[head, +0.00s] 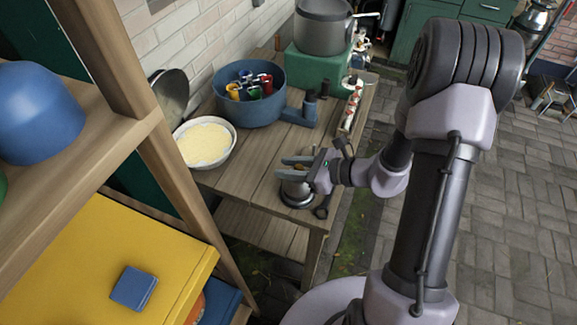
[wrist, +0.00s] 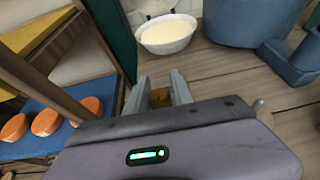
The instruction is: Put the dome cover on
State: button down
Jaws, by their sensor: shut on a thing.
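My gripper (head: 294,168) is over the near end of the wooden table, its fingers pointing left. It is shut on the brown knob of a small grey metal dome cover (head: 296,188). In the wrist view the brown knob (wrist: 160,97) sits between the two fingertips (wrist: 160,92). The dome hangs or stands low over the tabletop. A dark rim or base shows under it, with a black loop (head: 322,211) at its right. I cannot tell whether the dome touches what is beneath it. My fingers and gripper body hide most of it.
On the table (head: 250,172) stand a white bowl of pale yellow contents (head: 205,143), a blue tub with colourful items (head: 252,107), a blue piece beside it (head: 302,112) and a green block (head: 318,72) bearing a grey pot (head: 322,26). A wooden shelf post (head: 150,120) rises at left.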

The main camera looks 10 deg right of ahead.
jog(key=shift+f+b, duration=0.4)
jog(key=shift+f, duration=0.05)
jog(key=c, duration=1)
grip_release()
jog(key=shift+o, duration=0.2)
jog(key=shift+o, duration=1.4)
jog(key=shift+r+p, duration=3.1)
jog(key=shift+r, duration=1)
jog(key=shift+f, duration=0.1)
